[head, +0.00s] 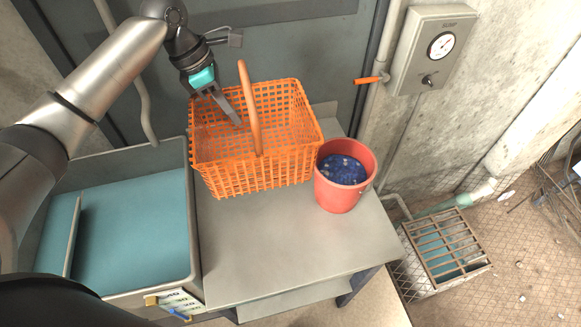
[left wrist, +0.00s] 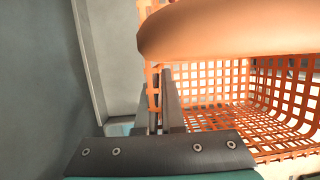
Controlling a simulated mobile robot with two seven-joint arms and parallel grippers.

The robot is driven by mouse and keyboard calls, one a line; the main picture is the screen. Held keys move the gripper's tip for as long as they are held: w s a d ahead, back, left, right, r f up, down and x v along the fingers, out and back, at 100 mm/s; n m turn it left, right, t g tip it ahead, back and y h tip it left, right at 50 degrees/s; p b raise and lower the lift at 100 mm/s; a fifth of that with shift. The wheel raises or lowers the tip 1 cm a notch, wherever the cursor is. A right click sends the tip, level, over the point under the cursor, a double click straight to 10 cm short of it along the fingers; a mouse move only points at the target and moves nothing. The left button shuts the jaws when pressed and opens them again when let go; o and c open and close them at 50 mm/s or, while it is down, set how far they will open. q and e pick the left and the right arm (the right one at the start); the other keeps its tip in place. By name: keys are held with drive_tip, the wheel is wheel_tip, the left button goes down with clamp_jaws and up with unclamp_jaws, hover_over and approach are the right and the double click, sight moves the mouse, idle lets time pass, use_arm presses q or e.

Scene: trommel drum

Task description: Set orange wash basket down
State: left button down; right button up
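The orange wash basket (head: 262,172) is an open lattice basket with a tall arched handle (head: 251,110). It appears to stand upright on the grey bench top, behind and left of a red bucket. My left gripper (head: 238,122) reaches in from the upper left, its fingers pointing down over the basket's back left part, beside the handle. In the left wrist view the fingers (left wrist: 160,95) are close together with a narrow gap, and orange lattice shows at them. The handle crosses just beyond the tips. I cannot tell whether they grip the lattice. My right gripper is out of view.
The red bucket (head: 341,192) with blue contents stands close to the basket's right side. The bench top (head: 285,240) is clear in front. A blue-lined sink (head: 135,240) is at left. A gauge box (head: 436,48) with an orange lever is on the wall.

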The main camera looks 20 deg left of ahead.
sight(235, 134)
use_arm(q)
wheel_tip(235, 134, down, 6)
drive_tip(key=shift+s+f+b, duration=0.1)
drive_tip(key=shift+f+b, duration=0.15)
drive_tip(key=shift+b, duration=0.55)
drive_tip(key=shift+f+b, duration=1.7)
drive_tip(key=shift+f, duration=4.85)
drive_tip(key=c, duration=1)
unclamp_jaws()
drive_tip(key=shift+c, duration=0.2)
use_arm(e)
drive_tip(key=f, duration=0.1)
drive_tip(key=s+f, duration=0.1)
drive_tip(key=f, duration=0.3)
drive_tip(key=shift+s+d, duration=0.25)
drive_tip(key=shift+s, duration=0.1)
use_arm(q)
drive_tip(key=shift+r, duration=0.1)
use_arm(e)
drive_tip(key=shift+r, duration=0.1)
use_arm(q)
drive_tip(key=p+v, duration=0.3)
drive_tip(key=v, duration=0.9)
drive_tip(key=shift+a, duration=0.1)
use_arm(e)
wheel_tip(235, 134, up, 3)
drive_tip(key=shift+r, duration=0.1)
